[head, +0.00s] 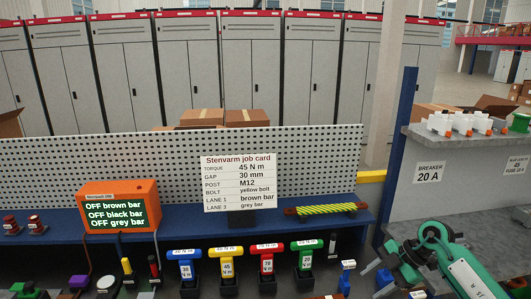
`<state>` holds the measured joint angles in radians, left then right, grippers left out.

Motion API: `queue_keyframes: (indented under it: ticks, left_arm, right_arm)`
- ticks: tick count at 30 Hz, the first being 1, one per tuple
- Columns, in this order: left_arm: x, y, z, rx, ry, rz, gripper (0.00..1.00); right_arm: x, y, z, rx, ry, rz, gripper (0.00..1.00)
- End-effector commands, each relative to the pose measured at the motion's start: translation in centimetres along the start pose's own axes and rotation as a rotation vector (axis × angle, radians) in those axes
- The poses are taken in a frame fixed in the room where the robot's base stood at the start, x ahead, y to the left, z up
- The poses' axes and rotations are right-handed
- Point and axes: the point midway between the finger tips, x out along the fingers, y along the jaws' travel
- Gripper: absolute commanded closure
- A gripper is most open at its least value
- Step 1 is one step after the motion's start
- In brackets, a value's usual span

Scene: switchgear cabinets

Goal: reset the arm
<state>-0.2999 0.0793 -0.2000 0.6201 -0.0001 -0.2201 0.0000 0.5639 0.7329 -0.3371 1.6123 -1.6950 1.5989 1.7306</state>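My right arm (455,262), green with dark joints, comes in from the lower right corner. Its gripper (383,279) points left, low in front of the grey shelf unit. The fingers are small and partly merge with blue and grey parts behind them, so I cannot tell whether they are open or shut. I see nothing clearly held. A green and dark shape (25,291) is cut off at the lower left corner, and I cannot tell what it is. My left gripper is not clearly visible.
Blue, yellow, red and green T-handled tools (226,268) stand in dark holders. An orange display (118,207) reads OFF for the brown, black and grey bars. A job card (238,181) stands before the pegboard (320,150). A yellow-black striped bar (327,209) lies right of it.

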Motion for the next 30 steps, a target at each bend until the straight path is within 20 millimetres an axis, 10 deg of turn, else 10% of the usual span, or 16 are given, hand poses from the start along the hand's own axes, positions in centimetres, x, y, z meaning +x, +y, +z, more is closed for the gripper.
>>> queue_keyframes:
  ticks: [6,15,22,30]
  left_arm:
    - [0.0,0.0,0.0,0.000,0.000,0.000,0.64]
    - [0.0,0.0,0.0,0.000,0.000,0.000,0.64]
    - [0.0,0.0,0.0,0.000,0.000,0.000,0.64]
    - [0.0,0.0,0.0,0.000,0.000,0.000,0.64]
  right_arm:
    - [4.6,1.5,-8.8,-0.184,0.353,0.319,0.50]
    - [3.2,2.7,-16.1,-0.149,0.664,0.857,0.50]
    - [0.6,2.2,-15.5,0.097,0.697,1.241,0.50]
    - [0.4,-1.6,-9.7,0.555,0.490,1.501,0.50]
